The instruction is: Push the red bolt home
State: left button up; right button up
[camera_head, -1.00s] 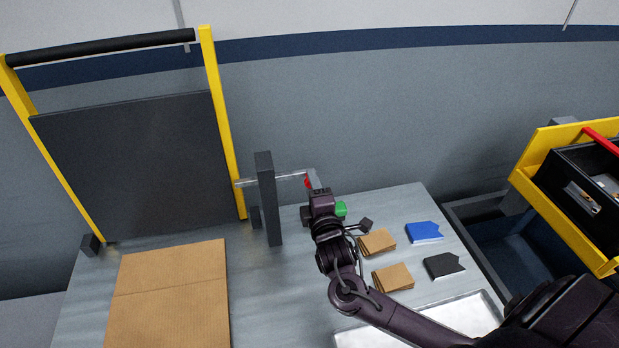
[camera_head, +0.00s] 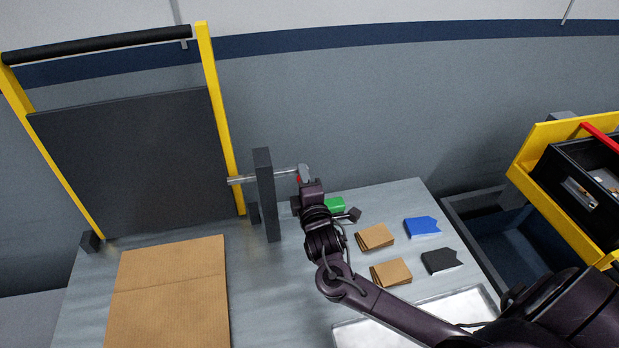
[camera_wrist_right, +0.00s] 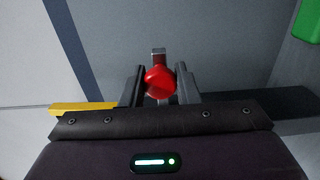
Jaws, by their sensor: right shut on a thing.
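The bolt is a silver rod (camera_head: 284,172) passing through a dark upright post (camera_head: 265,195), with a bent handle end and a red knob (camera_wrist_right: 159,82). Its left end overlaps the yellow frame's right upright (camera_head: 221,120) in the head view; I cannot tell how deep it sits there. My right gripper (camera_wrist_right: 160,88) is shut on the red knob, one finger on each side. In the head view the right gripper (camera_head: 303,184) hides most of the knob. My left gripper is not in view.
A dark panel (camera_head: 135,165) fills the yellow frame. A cardboard sheet (camera_head: 168,295) lies at left. A green block (camera_head: 335,205), brown pieces (camera_head: 375,237), a blue piece (camera_head: 422,226) and a black piece (camera_head: 441,261) lie right. A yellow-edged bin (camera_head: 530,160) stands far right.

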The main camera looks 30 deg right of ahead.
jog(key=a, duration=0.1)
jog(key=w+a, duration=0.1)
jog(key=a, duration=0.1)
jog(key=shift+a, duration=0.2)
jog(key=shift+s+d, duration=0.1)
jog(key=o, duration=0.9)
jog(key=shift+a, duration=0.2)
jog(key=shift+d, duration=0.1)
jog(key=shift+s+f, duration=0.15)
jog(key=shift+s, duration=0.1)
jog(key=b, duration=0.2)
send_near(287, 174)
jog(key=shift+s, duration=0.3)
